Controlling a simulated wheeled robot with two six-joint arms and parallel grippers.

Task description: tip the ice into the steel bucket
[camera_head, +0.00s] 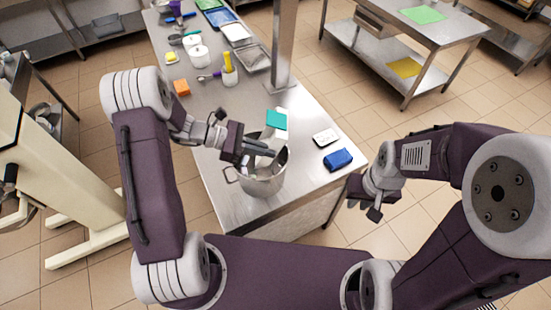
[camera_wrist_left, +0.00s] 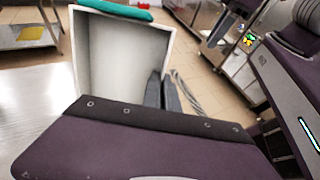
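The steel bucket (camera_head: 262,184) stands upright near the front end of the steel table, a handle on its left side. My left gripper (camera_head: 264,148) is over the bucket's mouth and hides part of its inside. In the left wrist view its dark fingers (camera_wrist_left: 163,92) are at the right wall of a white open container (camera_wrist_left: 117,60), one on each side of that wall. The container has a teal part (camera_wrist_left: 115,10) on top, which also shows behind the bucket in the head view (camera_head: 276,119). I see no ice inside the container. My right gripper (camera_head: 374,207) is off the table's right side; its opening is unclear.
A blue item (camera_head: 338,160) and a white flat device (camera_head: 325,137) lie right of the bucket. An orange block (camera_head: 181,87), white canisters (camera_head: 199,56) and a steel tray (camera_head: 252,58) are further back. A steel post (camera_head: 283,45) rises from the table.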

